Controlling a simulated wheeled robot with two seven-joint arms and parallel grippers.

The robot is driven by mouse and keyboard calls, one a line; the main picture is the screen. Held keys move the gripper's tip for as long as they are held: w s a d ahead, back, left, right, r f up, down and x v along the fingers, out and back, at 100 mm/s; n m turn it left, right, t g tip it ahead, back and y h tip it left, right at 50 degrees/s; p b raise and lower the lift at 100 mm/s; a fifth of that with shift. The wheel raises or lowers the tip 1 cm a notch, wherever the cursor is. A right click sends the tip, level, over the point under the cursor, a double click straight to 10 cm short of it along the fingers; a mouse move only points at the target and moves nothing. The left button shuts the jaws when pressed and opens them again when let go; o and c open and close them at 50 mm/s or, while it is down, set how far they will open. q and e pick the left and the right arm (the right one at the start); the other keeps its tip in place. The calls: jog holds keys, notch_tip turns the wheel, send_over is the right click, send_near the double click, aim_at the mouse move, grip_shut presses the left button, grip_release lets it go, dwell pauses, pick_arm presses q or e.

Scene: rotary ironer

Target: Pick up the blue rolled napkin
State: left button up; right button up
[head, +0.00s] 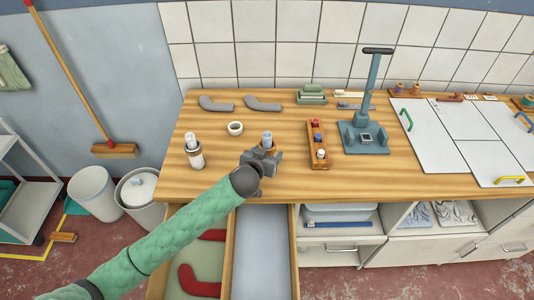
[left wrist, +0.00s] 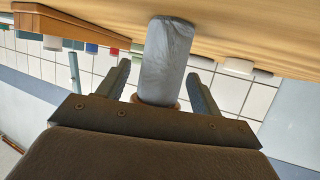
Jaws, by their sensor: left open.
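In the left wrist view, which looks upside down, the roll (left wrist: 167,55) is grey-blue with a brownish ring or rim at one end. My left gripper (left wrist: 160,72) is open, with one finger on each side of the roll. Gaps show between the fingers and the roll. My right gripper is in neither view.
A wooden rack (head: 312,134) with coloured pegs and a blue-grey press stand (head: 366,135) are to the right. An open drawer (head: 262,255) juts out below.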

aim_at(267, 147)
pick_arm(q)
jog(key=c, duration=1.1)
jog(key=shift+o, duration=0.2)
jog(key=shift+r, duration=0.1)
notch_tip(267, 147, up, 10)
jog(key=shift+f, duration=0.1)
notch_tip(267, 147, down, 7)
jog(key=shift+f, duration=0.15)
dwell(0.3)
jog(key=shift+f, duration=1.15)
